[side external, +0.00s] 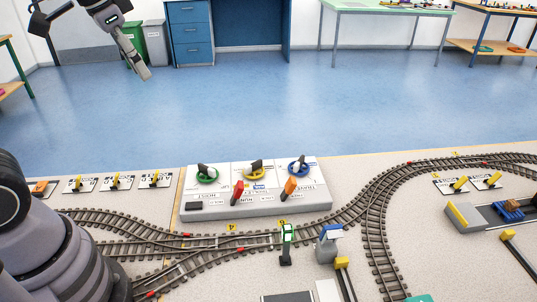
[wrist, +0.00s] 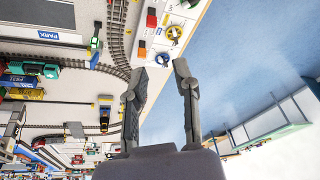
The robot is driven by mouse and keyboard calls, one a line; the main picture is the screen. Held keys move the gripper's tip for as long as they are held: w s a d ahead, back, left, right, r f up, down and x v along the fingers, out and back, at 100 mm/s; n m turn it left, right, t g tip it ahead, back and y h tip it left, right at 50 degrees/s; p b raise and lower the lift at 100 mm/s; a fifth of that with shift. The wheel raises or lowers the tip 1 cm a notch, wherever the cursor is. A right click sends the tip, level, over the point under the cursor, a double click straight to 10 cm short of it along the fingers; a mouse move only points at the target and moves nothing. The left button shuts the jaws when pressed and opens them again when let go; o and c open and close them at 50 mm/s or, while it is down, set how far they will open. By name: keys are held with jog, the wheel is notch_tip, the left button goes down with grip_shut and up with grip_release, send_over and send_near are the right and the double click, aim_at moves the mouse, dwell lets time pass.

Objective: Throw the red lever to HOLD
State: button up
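The red lever (side external: 237,192) stands on the light grey control panel (side external: 320,205), at the front, left of an orange lever (side external: 289,188). It leans slightly; the small lettering beside it is too small to read surely, so I cannot tell its setting. The red lever also shows in the wrist view (wrist: 151,20) near the top. My gripper (side external: 142,72) is high at the upper left, well away from the panel. In the wrist view, my gripper (wrist: 160,67) has its two fingers apart with nothing between them.
Green (side external: 207,174), yellow (side external: 254,171) and blue (side external: 299,168) knobs line the panel's back. Track (side external: 372,225) curves around its front and right. A green-and-white signal (side external: 287,235) stands in front. Small yellow levers (side external: 116,181) lie left. Space above the panel is clear.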

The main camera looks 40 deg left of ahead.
jog(key=shift+m+g, duration=0.6)
jog(key=shift+m, duration=0.2)
jog(key=w+f, duration=0.1)
jog(key=w, duration=0.1)
jog(key=w+d+f, duration=0.1)
jog(key=w, duration=0.1)
jog(key=w+f, duration=0.1)
jog(key=w, duration=0.1)
jog(key=shift+w+d, duration=0.25)
jog(key=shift+d, duration=0.15)
jog(key=c, duration=0.4)
jog(key=w+d+f+m+g, duration=0.1)
jog(key=w+d+f+m, duration=0.1)
jog(key=w+f, duration=0.5)
jog(key=shift+w+d, duration=0.35)
jog(key=shift+d, duration=0.25)
jog(key=w+d+f+m+g, duration=0.1)
jog(key=w+d+f, duration=0.1)
jog(key=f, duration=0.6)
jog(key=w+d+f+m+g+y, duration=0.1)
jog(key=w+d+f+m, duration=0.1)
jog(key=f, duration=0.5)
jog(key=shift+w+d+f, duration=0.35)
jog(key=shift+w+d, duration=0.15)
jog(key=shift+w, duration=0.6)
